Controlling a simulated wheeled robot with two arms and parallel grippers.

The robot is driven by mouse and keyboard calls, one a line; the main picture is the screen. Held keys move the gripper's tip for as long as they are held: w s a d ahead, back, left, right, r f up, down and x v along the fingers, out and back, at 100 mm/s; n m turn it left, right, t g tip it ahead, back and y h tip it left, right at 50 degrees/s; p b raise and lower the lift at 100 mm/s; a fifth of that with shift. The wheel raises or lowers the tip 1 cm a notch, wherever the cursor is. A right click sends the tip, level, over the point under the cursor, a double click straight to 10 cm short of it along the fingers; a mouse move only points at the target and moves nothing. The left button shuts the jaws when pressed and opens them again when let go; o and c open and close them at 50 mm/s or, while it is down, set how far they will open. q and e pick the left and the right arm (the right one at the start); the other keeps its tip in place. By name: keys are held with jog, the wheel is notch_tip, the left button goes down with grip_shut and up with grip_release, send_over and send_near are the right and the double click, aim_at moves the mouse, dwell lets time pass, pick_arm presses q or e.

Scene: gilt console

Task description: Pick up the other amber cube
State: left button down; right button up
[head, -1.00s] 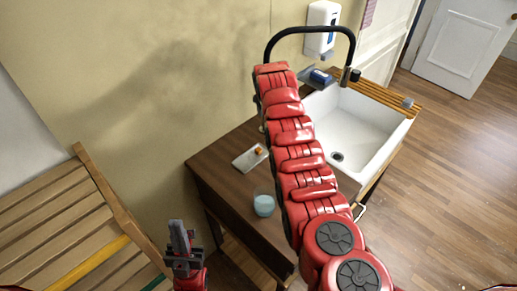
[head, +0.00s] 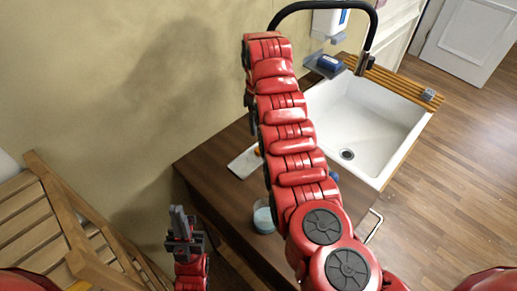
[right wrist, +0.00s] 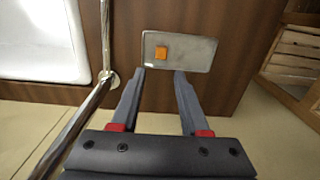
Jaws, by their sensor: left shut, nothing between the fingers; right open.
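The amber cube (right wrist: 161,53) lies on a pale grey tray (right wrist: 194,57) on the dark wooden table top. In the head view a sliver of the cube (head: 258,151) shows beside my right arm, which hides part of the tray (head: 241,165). My right gripper (right wrist: 159,72) is open and empty. In the right wrist view its fingertips appear at the tray's near edge, with the cube just beyond the gap between them. How high they are above the tray I cannot tell. My left gripper (head: 181,222) is shut and empty, pointing up, left of the table.
A glass with pale blue contents (head: 263,218) stands near the table's front edge, close to my right arm. A white sink (head: 362,126) with a black faucet (head: 325,6) is to the right. A wooden slatted bench (head: 30,225) stands left. A metal rail (right wrist: 88,108) shows beside the fingers.

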send_over(258, 149)
jog(key=f, duration=0.4)
jog(key=shift+s+d+f, duration=0.15)
jog(key=shift+s+d, duration=0.05)
jog(key=shift+d, duration=0.05)
jog(key=shift+f, duration=0.65)
notch_tip(258, 149, down, 4)
jog(key=p, duration=0.2)
jog(key=shift+a+r+p, duration=0.1)
jog(key=shift+r+p, duration=0.05)
jog(key=shift+p, duration=0.15)
jog(key=shift+f, duration=0.35)
jog(key=shift+w+f, duration=0.2)
jog(key=shift+f, duration=0.2)
grip_shut()
